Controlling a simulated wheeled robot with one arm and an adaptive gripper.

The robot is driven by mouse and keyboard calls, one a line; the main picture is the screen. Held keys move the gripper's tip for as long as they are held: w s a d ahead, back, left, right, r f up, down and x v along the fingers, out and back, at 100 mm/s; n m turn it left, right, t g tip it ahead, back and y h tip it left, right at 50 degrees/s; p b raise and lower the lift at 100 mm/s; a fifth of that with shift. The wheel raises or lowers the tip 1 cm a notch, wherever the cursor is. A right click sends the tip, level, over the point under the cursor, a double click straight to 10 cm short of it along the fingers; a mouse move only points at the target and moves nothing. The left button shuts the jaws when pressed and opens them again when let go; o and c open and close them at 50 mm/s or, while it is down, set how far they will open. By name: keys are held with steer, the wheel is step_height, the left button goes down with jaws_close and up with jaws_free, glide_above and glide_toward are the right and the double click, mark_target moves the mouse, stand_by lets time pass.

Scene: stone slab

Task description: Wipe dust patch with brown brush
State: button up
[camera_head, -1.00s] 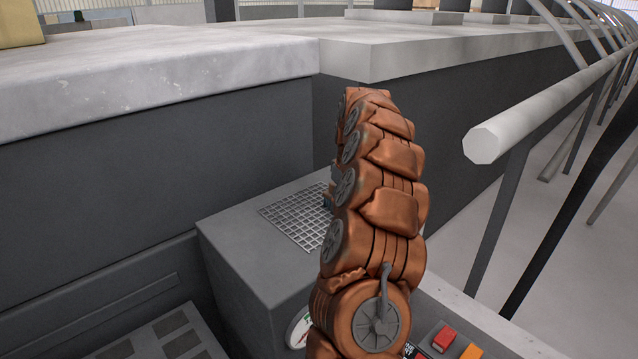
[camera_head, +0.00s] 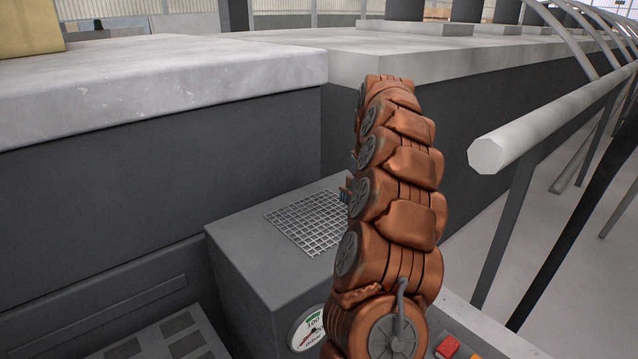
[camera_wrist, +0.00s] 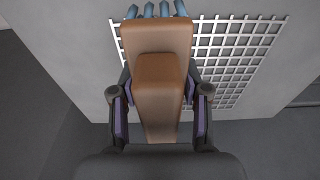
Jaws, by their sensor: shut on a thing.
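In the wrist view my gripper (camera_wrist: 159,105) is shut on the brown brush (camera_wrist: 157,45), with dark fingers on both sides of its handle. Blue-grey bristle tufts (camera_wrist: 164,9) show at the brush's far end. The brush is over a white grid (camera_wrist: 225,45) on a grey box top. In the head view my copper-coloured arm hides my gripper, and only a small bit of the brush (camera_head: 346,190) shows at the arm's left edge, by the grid (camera_head: 305,222). I cannot make out a distinct dust patch; small pale marks (camera_head: 82,91) show on the stone slab (camera_head: 240,75).
The grey box (camera_head: 245,245) has a round gauge (camera_head: 308,330) on its front. A red button (camera_head: 447,346) is at lower right. A pale railing (camera_head: 540,125) runs along the right. A tan block (camera_head: 30,28) stands on the slab at upper left.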

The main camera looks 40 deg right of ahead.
steer(key=shift+r+p, duration=0.35)
steer(key=shift+r, duration=0.85)
